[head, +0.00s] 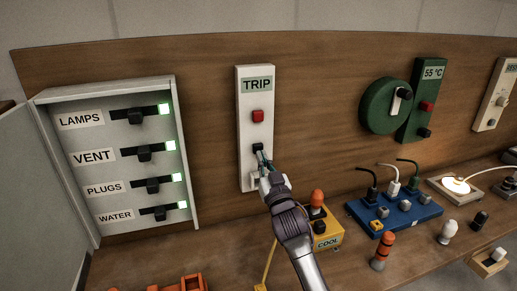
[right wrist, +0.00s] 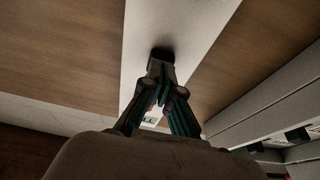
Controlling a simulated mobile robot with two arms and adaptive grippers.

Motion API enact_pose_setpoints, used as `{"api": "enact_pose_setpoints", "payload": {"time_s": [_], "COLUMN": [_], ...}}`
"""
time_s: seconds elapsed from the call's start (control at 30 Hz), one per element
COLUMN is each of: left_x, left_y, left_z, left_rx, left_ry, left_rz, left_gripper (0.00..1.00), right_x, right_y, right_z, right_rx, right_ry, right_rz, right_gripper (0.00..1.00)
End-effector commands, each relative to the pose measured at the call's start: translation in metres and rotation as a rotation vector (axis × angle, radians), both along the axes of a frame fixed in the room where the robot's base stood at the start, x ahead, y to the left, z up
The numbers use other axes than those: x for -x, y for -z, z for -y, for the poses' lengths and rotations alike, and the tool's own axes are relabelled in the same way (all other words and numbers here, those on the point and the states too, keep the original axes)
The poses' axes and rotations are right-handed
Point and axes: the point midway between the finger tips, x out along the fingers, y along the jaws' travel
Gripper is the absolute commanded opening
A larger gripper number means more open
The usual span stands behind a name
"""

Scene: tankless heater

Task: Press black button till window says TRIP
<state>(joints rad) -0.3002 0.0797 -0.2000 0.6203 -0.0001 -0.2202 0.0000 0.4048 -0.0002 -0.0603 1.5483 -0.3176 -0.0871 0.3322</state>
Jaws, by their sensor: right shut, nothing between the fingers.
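A tall white panel (head: 244,130) is fixed upright on the wooden backboard. Its window (head: 257,85) at the top reads TRIP. A red button (head: 257,116) sits below the window, and a black button (head: 257,147) sits lower down. My right gripper (head: 264,160) is shut and empty, with its fingertips at or just below the black button. In the right wrist view the black button (right wrist: 162,53) shows right beyond the closed fingertips (right wrist: 160,68). I cannot tell whether they touch it. My left gripper is not in view.
An open breaker box (head: 120,190) with labelled switches and green lights is at left. A yellow COOL box (head: 328,241) and a blue socket strip (head: 405,218) stand right of my arm. A green unit (head: 415,110) reads 55 °C.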

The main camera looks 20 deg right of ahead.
Motion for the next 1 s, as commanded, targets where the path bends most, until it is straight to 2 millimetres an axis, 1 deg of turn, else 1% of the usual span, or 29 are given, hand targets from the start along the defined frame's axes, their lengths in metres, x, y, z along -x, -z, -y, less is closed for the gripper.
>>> {"api": "enact_pose_setpoints", "payload": {"time_s": [0.03, 0.1, 0.4, 0.53, 0.83, 0.93, 1.0], "left_x": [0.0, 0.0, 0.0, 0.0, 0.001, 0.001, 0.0], "left_y": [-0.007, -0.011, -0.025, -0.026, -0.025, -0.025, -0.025], "left_z": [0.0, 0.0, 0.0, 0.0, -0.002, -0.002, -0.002], "left_rx": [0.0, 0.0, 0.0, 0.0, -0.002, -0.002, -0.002], "left_ry": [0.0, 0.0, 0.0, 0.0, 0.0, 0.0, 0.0], "left_rz": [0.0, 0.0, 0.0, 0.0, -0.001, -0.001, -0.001], "left_gripper": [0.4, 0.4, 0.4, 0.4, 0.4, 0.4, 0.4], "right_x": [0.006, 0.013, 0.041, 0.046, 0.047, 0.054, 0.063], "right_y": [-0.003, -0.003, -0.002, -0.002, 0.0, 0.003, 0.006], "right_z": [0.0, 0.0, 0.001, 0.002, 0.002, 0.002, 0.002], "right_rx": [-0.001, -0.001, -0.001, -0.001, -0.001, -0.001, -0.001], "right_ry": [0.0, 0.0, 0.0, 0.0, 0.0, 0.0, 0.0], "right_rz": [-0.001, -0.001, -0.002, 0.001, 0.0, -0.001, -0.002], "right_gripper": [0.0, 0.0, 0.0, 0.0, 0.0, 0.0, 0.0]}}
